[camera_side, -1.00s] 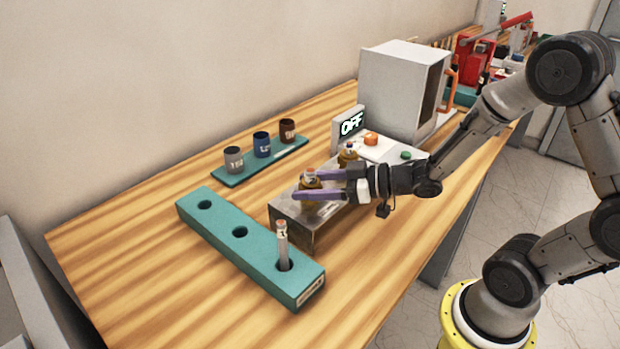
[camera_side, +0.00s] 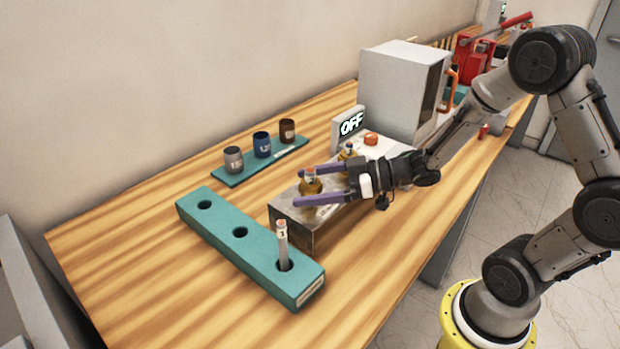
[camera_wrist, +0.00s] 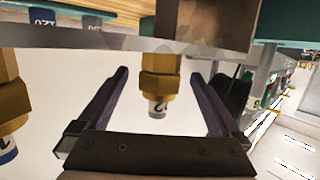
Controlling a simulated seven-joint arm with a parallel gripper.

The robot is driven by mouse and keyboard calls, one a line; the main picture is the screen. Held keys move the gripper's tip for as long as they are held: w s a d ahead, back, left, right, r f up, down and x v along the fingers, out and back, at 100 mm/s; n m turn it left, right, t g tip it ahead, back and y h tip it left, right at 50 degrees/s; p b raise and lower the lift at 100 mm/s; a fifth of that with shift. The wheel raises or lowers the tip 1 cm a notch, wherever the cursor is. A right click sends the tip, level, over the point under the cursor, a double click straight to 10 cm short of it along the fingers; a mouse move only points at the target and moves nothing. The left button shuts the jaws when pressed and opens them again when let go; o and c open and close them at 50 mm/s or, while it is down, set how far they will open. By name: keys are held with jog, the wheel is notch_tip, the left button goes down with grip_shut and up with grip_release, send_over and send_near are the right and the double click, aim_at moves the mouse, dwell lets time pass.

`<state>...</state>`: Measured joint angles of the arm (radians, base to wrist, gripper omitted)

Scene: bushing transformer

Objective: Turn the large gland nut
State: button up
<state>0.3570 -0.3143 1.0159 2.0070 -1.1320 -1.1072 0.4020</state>
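A brass gland nut (camera_side: 311,187) with an orange-topped piece in it stands upright on the front end of a grey metal box (camera_side: 292,222). A second brass gland (camera_side: 347,153) with a blue top stands farther back on the box. My gripper (camera_side: 300,186) is open, its two purple fingers on either side of the front gland. In the wrist view, which looks upside down, the front gland (camera_wrist: 160,75) is between the fingers with visible gaps to both. The blue-tipped gland (camera_wrist: 10,100) is at the left edge there. Which nut is larger is hard to tell.
A teal block (camera_side: 220,222) with holes holds one white labelled rod (camera_side: 282,245). Three cups (camera_side: 262,144) stand on a teal strip behind.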

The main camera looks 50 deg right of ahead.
jog(key=shift+v, duration=3)
